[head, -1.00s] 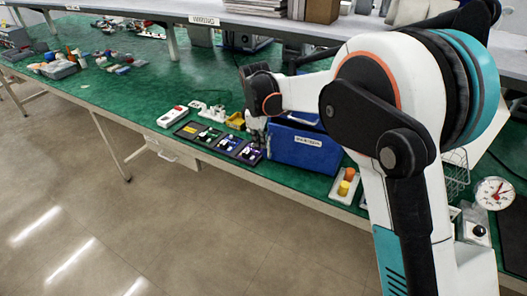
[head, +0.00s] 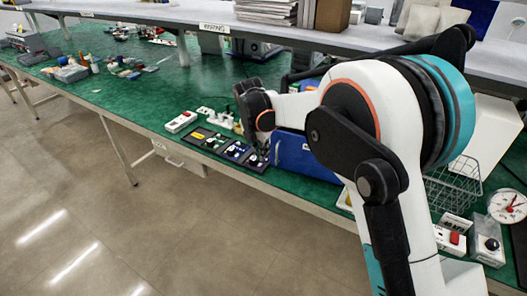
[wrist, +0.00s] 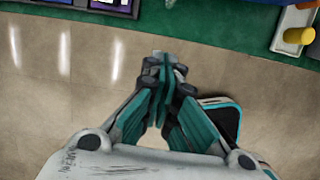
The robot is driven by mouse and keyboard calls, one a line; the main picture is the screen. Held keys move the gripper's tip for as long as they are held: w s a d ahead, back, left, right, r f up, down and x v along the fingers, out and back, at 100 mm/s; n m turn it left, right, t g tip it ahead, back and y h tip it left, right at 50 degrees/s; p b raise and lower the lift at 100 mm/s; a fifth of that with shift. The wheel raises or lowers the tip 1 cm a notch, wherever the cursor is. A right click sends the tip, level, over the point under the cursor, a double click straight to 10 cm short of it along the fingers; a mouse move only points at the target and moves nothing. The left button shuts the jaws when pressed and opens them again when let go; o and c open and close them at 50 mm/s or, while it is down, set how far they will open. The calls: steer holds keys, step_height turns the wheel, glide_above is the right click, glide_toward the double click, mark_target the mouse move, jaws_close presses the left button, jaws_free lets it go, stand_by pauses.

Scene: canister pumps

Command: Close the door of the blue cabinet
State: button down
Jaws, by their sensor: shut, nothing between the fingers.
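The blue cabinet (head: 291,150) stands near the front edge of the green bench in the head view. My arm hides much of its front and right side, so I cannot tell how far its door stands open. A thin strip of blue shows at the top edge of the wrist view (wrist: 222,3). My gripper (wrist: 163,62) is shut and empty. In the wrist view its fingertips appear over the floor, outside the bench edge. In the head view my gripper is by the cabinet's left side; I cannot tell whether it touches.
Dark trays (head: 219,146) with small parts lie left of the cabinet, beside a white block with a red button (head: 181,121). To the right are a wire basket (head: 453,184) and a round dial (head: 507,206). The floor (head: 120,215) before the bench is clear.

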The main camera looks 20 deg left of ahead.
steer(key=w+d+f+b, duration=0.1)
steer(key=w+f+b, duration=0.2)
steer(key=w+f, duration=0.2)
steer(key=shift+w+d+f, duration=0.25)
steer(key=shift+d+f, duration=0.15)
steer(key=shift+f, duration=0.55)
